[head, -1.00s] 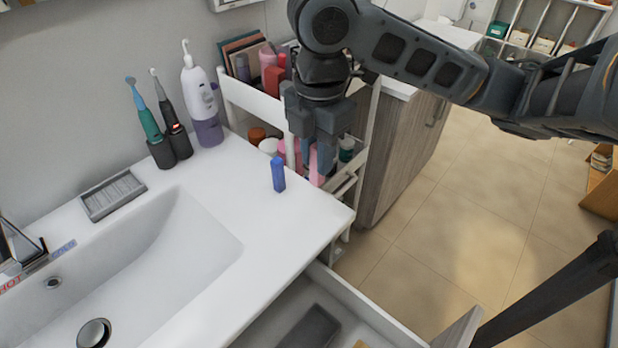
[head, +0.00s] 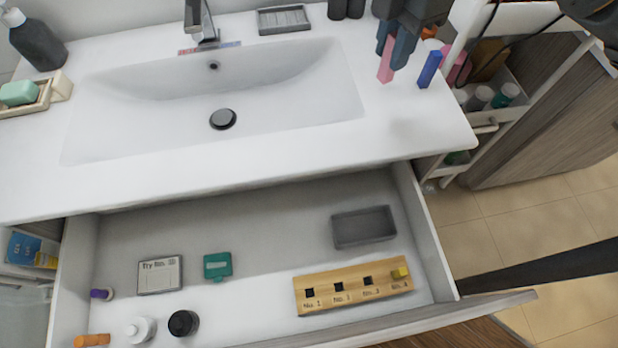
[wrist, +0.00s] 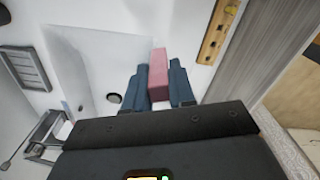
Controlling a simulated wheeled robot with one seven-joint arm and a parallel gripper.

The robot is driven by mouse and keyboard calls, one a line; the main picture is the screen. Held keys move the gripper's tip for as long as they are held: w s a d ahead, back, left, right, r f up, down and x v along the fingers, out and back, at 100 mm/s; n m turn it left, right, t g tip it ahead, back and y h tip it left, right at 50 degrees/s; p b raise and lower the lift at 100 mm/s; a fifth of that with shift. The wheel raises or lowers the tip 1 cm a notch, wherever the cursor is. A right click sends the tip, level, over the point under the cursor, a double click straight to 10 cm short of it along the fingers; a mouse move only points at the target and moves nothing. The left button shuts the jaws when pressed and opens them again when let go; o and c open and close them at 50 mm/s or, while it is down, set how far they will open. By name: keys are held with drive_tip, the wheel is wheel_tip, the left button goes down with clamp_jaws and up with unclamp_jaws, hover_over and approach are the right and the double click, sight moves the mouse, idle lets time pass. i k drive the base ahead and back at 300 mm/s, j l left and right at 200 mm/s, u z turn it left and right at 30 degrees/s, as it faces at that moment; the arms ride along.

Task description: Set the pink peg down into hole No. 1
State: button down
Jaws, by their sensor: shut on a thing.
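The pink peg (head: 386,62) is held in my gripper (head: 398,45), above the counter to the right of the sink. It also shows between the two fingers in the wrist view (wrist: 159,75). The wooden hole block (head: 350,305) lies in the open drawer, at its right front. Its holes are labelled No. 1 to No. 4 from left to right. Hole No. 1 (head: 309,293) is empty. Two more holes beside it are empty, and a yellow peg (head: 400,273) stands in hole No. 4. My gripper is well above and behind the block.
A blue peg (head: 430,68) stands on the counter close to my gripper. The drawer also holds a grey tray (head: 363,228), a green item (head: 218,266), a small sign (head: 160,274), a white jar (head: 140,329) and a black jar (head: 183,323). The drawer's front wall rises before the block.

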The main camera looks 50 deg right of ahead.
sight(314, 292)
drive_tip(key=l+u, duration=0.4)
drive_tip(key=k+l+u, duration=0.1)
drive_tip(key=l+u, duration=0.2)
drive_tip(key=u, duration=0.15)
drive_tip(key=k+l+u, duration=0.1)
drive_tip(key=l+u, duration=0.3)
drive_tip(key=k+l+u, duration=0.15)
drive_tip(key=u, duration=0.25)
drive_tip(key=i+j, duration=0.15)
drive_tip(key=j, duration=0.1)
